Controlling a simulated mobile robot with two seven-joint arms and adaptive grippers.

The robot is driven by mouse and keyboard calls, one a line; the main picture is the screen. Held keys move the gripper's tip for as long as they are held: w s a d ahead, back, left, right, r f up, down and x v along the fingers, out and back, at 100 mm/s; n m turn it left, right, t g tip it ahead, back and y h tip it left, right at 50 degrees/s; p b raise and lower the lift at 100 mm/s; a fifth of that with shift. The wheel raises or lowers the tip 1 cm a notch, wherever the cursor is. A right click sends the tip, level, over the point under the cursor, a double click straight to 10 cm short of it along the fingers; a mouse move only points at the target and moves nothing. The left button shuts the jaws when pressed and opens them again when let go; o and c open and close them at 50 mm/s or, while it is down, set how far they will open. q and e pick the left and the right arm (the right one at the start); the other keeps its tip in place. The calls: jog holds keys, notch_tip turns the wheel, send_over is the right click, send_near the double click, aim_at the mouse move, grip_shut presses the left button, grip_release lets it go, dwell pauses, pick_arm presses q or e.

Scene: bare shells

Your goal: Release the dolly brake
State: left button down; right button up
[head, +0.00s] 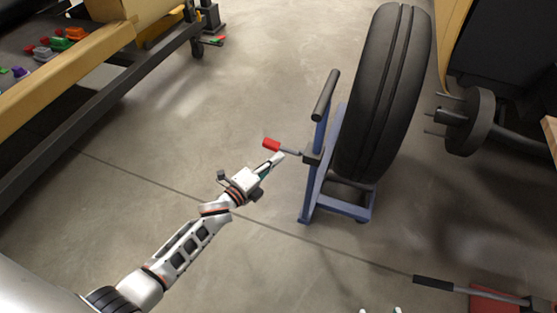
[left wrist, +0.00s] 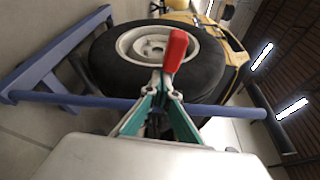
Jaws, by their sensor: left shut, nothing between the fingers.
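The blue dolly (head: 308,190) stands upright and holds a large black tyre (head: 385,95). The brake lever with its red grip (head: 272,145) sticks out to the left from a dark block on the dolly's post. My left gripper (head: 279,157) is shut and empty, just below the lever and close to it. In the left wrist view the red grip (left wrist: 175,52) rises just beyond the fingertips (left wrist: 165,90); I cannot tell whether they touch. Two pale tips of my right gripper (head: 380,310) show apart at the bottom edge; the rest is out of frame.
A workbench (head: 75,75) with coloured parts stands at the upper left. A dark hub with studs (head: 468,120) is right of the tyre. A red-based tool with a black handle (head: 435,283) lies at the lower right. Floor left of the dolly is clear.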

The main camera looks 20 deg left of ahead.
pick_arm(q)
jog(key=shift+a+r+m+p, duration=0.1)
jog(key=shift+r+m+p, duration=0.35)
jog(key=shift+m, duration=0.05)
